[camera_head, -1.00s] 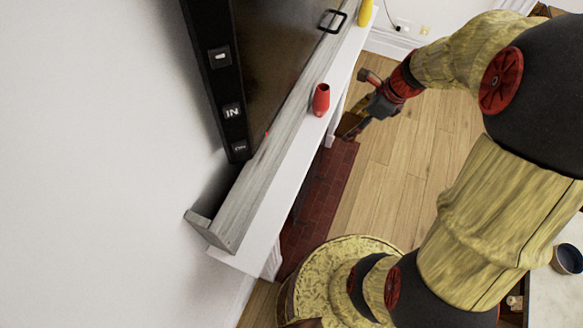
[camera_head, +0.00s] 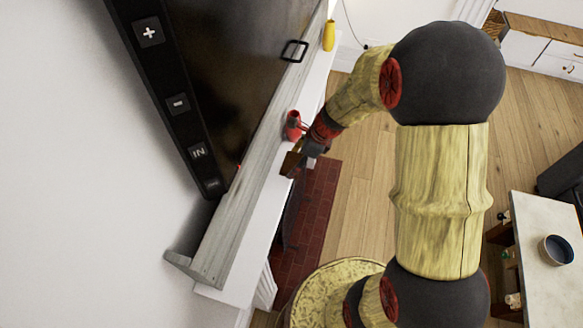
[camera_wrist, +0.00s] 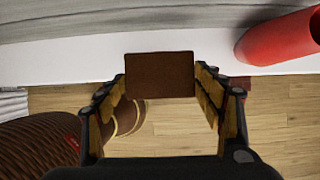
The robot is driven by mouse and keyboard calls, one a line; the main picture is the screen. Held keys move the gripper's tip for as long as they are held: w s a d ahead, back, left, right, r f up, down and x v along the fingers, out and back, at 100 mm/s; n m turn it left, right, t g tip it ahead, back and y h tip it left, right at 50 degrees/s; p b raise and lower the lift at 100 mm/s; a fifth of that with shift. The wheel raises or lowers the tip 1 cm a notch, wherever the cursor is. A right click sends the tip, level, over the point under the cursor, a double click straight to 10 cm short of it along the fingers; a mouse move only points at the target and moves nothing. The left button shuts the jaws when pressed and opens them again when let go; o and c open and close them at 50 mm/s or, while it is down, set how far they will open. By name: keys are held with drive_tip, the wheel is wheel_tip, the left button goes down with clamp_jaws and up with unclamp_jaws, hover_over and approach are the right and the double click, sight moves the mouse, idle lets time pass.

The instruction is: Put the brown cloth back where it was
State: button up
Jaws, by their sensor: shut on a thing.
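The brown cloth (camera_wrist: 160,75) is a small, flat brown rectangle between the fingertips of my gripper (camera_wrist: 160,82) in the wrist view. My gripper is shut on it. In the head view, my gripper (camera_head: 294,160) is at the front edge of the white mantel shelf (camera_head: 252,212), and the cloth is a small brown patch at its tip. In the wrist view, the shelf's white band (camera_wrist: 60,62) lies just beyond the cloth. I cannot tell whether the cloth touches the shelf.
A red vase (camera_head: 291,128) stands on the shelf close beside my gripper; it also shows at right in the wrist view (camera_wrist: 280,38). A yellow vase (camera_head: 329,36) stands farther along. A dark screen (camera_head: 235,70) rises behind. The shelf's near stretch is clear.

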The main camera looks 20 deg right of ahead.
sight(291, 168)
drive_tip(key=shift+w+a+f, duration=0.6)
drive_tip(key=shift+a+f, duration=0.15)
drive_tip(key=shift+f, duration=0.1)
wheel_tip(291, 168, down, 3)
drive_tip(key=shift+w+f, duration=0.15)
drive_tip(key=o, duration=0.6)
drive_tip(key=shift+f, duration=0.15)
drive_tip(key=o, duration=0.4)
drive_tip(key=shift+o, duration=0.6)
